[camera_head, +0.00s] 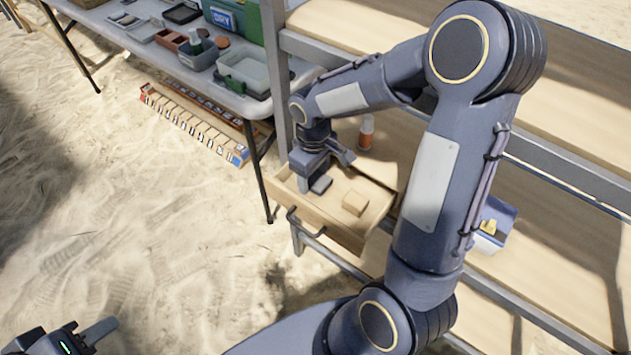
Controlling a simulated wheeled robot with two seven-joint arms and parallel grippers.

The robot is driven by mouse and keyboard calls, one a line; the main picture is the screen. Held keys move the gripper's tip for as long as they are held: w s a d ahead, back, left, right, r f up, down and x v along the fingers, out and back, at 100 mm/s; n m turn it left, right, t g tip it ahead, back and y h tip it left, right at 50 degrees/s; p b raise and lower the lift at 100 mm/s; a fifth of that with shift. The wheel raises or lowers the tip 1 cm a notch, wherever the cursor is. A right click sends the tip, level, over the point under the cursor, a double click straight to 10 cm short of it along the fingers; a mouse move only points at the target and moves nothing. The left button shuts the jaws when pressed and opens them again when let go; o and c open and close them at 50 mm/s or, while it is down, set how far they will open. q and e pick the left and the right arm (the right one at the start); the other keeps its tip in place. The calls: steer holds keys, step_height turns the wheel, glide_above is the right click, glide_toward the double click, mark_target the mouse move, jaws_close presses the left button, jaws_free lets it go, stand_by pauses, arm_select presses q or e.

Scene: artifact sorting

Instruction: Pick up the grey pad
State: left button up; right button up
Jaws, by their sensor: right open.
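A small dark grey block, which looks like the grey pad (321,185), lies in the open wooden drawer (330,222). My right gripper (324,172) reaches down into the drawer at its back left. It is open, with its fingers close around or just above the pad; I cannot tell whether they touch it. Part of the pad may be hidden by the gripper. My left gripper (88,335) is at the bottom left corner, partly cut off, far from the drawer, and its opening is unclear.
A tan block (355,202) lies in the drawer beside the pad. An orange-white bottle (366,133) stands on the shelf behind. A blue bin (494,222) sits right of my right arm. A grey table (120,38) with trays and boxes stands at upper left. Sand at left is open.

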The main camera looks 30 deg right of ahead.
steer(key=c, duration=0.7)
steer(key=shift+c, duration=0.2)
steer(key=shift+r, duration=0.1)
